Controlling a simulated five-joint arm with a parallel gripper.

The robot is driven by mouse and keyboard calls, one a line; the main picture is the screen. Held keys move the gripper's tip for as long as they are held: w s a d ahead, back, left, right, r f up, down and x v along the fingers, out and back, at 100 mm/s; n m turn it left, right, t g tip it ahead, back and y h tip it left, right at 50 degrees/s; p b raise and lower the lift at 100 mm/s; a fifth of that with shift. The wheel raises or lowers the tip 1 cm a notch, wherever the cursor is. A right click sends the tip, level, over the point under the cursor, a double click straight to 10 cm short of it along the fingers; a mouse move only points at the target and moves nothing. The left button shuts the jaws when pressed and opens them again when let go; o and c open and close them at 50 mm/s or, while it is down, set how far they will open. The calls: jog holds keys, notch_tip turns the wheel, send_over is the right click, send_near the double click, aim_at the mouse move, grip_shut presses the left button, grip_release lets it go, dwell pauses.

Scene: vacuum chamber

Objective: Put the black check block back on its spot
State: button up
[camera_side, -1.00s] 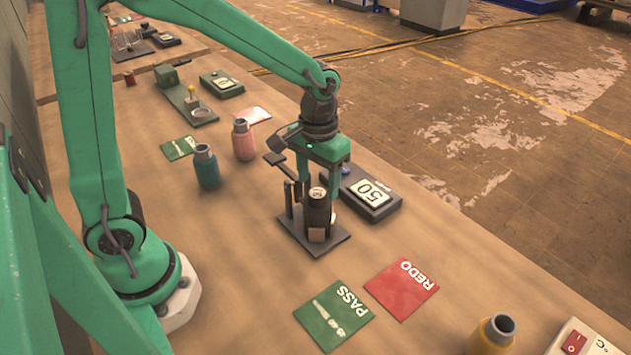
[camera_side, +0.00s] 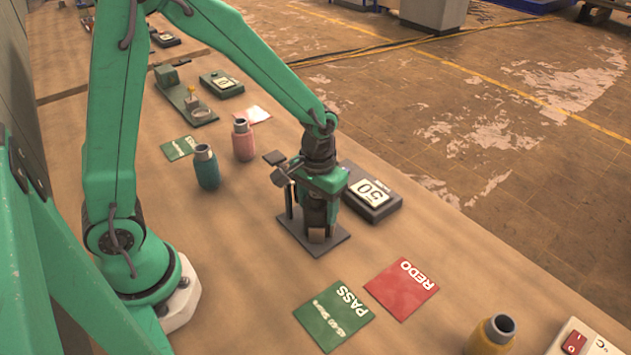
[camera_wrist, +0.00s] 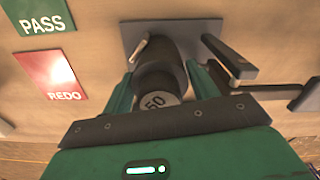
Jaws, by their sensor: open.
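The black check block (camera_side: 317,216) is a dark upright cylinder on the square dark plate (camera_side: 327,248) of a small stand in the side view. In the wrist view the block (camera_wrist: 158,82) shows a pale top marked 50. My gripper (camera_wrist: 162,84) is open, with one green finger on each side of the block; I cannot tell whether they touch it. In the side view my gripper (camera_side: 316,205) hides the block's upper part.
A dark device (camera_side: 371,192) showing 50 stands right behind the stand. Green PASS (camera_side: 333,315) and red REDO (camera_side: 402,288) cards lie in front. Teal (camera_side: 206,168), pink (camera_side: 243,142) and yellow (camera_side: 492,338) bottles stand apart on the bench. Bare bench lies left of the stand.

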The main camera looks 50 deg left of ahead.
jog(key=c, duration=0.9)
jog(key=shift+a, duration=0.2)
jog(key=shift+r, duration=0.2)
jog(key=shift+r, duration=6.35)
